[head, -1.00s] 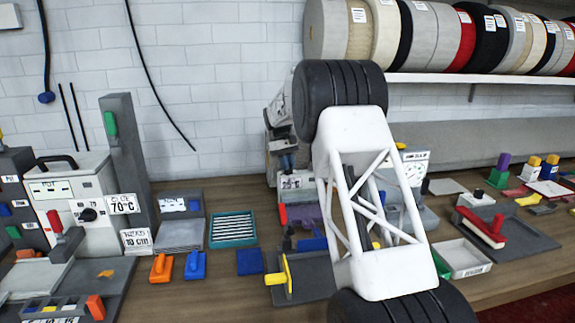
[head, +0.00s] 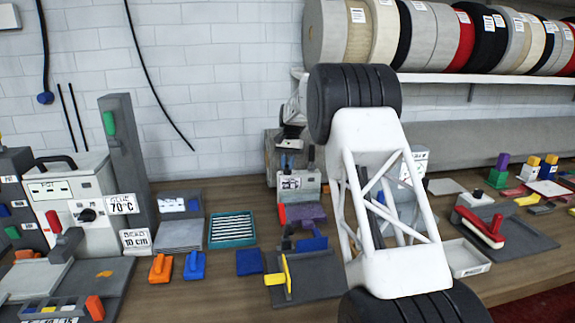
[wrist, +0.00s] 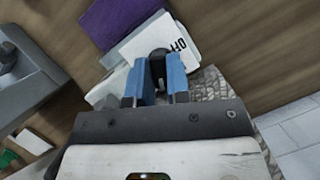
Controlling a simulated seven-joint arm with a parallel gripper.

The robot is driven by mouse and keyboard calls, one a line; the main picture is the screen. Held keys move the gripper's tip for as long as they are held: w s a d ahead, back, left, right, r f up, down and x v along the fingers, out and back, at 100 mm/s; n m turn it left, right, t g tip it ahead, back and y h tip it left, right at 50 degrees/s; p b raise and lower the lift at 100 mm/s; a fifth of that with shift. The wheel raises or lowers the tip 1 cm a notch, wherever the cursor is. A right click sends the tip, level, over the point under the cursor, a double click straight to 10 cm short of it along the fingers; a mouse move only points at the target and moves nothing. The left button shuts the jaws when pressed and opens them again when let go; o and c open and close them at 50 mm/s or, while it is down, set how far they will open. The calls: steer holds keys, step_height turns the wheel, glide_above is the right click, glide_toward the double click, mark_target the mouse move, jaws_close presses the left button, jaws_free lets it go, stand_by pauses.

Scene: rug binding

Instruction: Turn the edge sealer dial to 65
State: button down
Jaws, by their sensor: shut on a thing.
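My gripper (head: 287,161) is at the back middle of the bench, above a small grey device (head: 313,180) with a white label. In the wrist view its two blue fingers (wrist: 156,85) are closed on a dark knob (wrist: 158,56), beside a white plate (wrist: 140,45) with partly hidden letters. A white round-scaled plate (head: 420,158) stands right of my arm, mostly hidden by it. A white machine (head: 85,190) at the left carries a black dial (head: 87,215). I cannot tell which device is the edge sealer, nor read any dial setting.
A purple block (wrist: 128,22) lies close to the fingers. A 70°C sign (head: 122,204), a teal-framed tray (head: 233,230), orange and blue handles and a yellow-handled grey tool (head: 285,278) occupy the bench. A red-handled tool (head: 482,228) is at right. My arm hides part of the bench.

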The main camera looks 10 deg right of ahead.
steer(key=shift+m, duration=0.5)
steer(key=c, duration=1.1)
jaws_free()
steer(key=v, duration=0.7)
steer(key=shift+w+d+r, duration=0.1)
steer(key=shift+d+r, duration=0.15)
steer(key=shift+r, duration=0.05)
steer(key=shift+a+r, duration=0.1)
